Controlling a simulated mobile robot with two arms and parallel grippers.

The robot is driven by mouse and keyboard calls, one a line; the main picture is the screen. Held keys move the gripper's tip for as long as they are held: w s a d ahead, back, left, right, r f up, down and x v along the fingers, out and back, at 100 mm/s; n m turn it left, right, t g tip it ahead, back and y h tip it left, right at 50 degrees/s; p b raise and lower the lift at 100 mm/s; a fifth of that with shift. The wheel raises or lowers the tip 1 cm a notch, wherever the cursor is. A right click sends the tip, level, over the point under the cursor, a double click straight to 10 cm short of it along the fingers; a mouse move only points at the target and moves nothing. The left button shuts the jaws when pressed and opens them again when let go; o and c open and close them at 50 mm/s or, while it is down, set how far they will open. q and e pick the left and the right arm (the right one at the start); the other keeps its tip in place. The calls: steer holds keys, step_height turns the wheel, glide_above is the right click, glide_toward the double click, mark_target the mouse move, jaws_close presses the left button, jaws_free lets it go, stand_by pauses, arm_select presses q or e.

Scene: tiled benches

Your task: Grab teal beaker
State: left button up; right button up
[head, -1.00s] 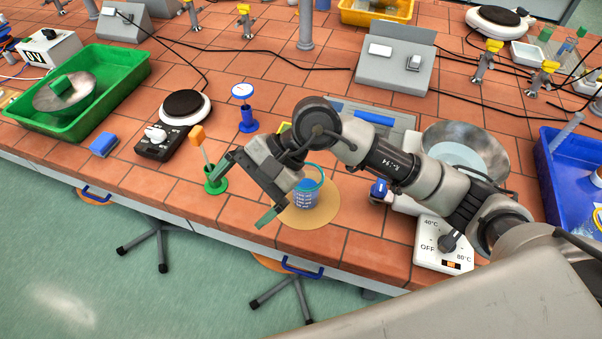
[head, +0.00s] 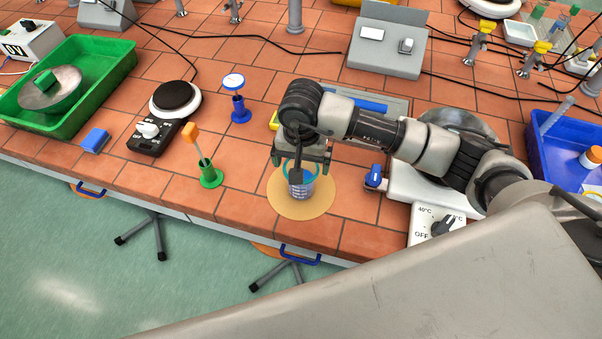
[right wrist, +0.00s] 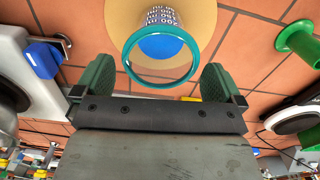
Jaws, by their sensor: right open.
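The teal-rimmed beaker (head: 301,184) stands upright on a round tan mat (head: 302,209) near the bench's front edge. It is clear, with white markings and blue contents. In the right wrist view the beaker (right wrist: 160,42) shows its teal rim just ahead of the fingers. My right gripper (head: 301,158) is above and behind the beaker in the head view, partly covering its top. In the right wrist view my right gripper (right wrist: 157,82) is open, with green finger pads apart on either side of the rim's near edge. My left gripper is not in view.
A green stand with an orange-topped stick (head: 210,176) and a blue stand (head: 240,112) are left of the mat. A white heating bath (head: 410,187) is close on the right. A green tray (head: 112,70) lies far left. Bare tiles show in front.

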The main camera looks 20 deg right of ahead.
steer(key=shift+s+a+f+p, duration=0.1)
steer(key=shift+f+p, duration=0.3)
steer(key=shift+f, duration=1.2)
steer(key=c, duration=0.9)
steer(key=shift+o, duration=0.2)
steer(key=shift+r, duration=0.1)
